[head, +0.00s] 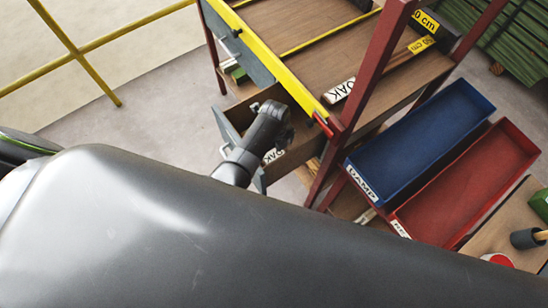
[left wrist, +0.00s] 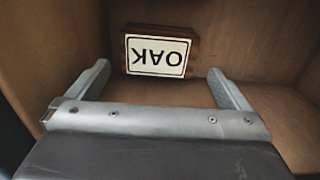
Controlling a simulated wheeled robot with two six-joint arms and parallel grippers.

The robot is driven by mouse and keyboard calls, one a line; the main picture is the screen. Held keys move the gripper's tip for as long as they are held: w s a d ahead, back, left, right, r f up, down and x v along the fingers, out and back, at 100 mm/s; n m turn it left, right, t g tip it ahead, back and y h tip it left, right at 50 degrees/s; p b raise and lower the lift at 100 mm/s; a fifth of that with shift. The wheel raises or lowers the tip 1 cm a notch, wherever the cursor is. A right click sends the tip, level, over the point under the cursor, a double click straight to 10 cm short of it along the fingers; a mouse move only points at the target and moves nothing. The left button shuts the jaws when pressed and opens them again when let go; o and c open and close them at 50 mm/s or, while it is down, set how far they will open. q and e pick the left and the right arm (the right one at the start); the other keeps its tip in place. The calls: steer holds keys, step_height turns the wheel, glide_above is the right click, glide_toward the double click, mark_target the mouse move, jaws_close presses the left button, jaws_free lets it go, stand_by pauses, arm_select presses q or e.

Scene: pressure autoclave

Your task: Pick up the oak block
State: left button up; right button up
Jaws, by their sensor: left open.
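The oak block (left wrist: 160,33) shows in the left wrist view as a brown wooden piece with a white OAK label, upside down in the picture. It lies inside a wooden bay, against or near its back wall; I cannot tell which. My left gripper (left wrist: 158,70) is open and empty, its two fingers pointing at the block from either side of the label. The block is ahead of the fingertips, not clasped. In the head view my left gripper (head: 240,150) is at the rack's lower left, beside a partly hidden OAK label (head: 272,156). My right gripper is out of view.
The rack (head: 330,165) has red posts and wooden shelves, with another OAK label (head: 340,91) higher up. A blue tray (head: 420,140) marked DAMP and a red tray (head: 470,185) stand to the right. A yellow rail (head: 80,52) runs at upper left.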

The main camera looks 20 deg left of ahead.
mark_target(274, 155)
arm_select(q)
steer(key=shift+f+b, duration=0.3)
steer(key=shift+f, duration=2.3)
steer(key=c, duration=0.9)
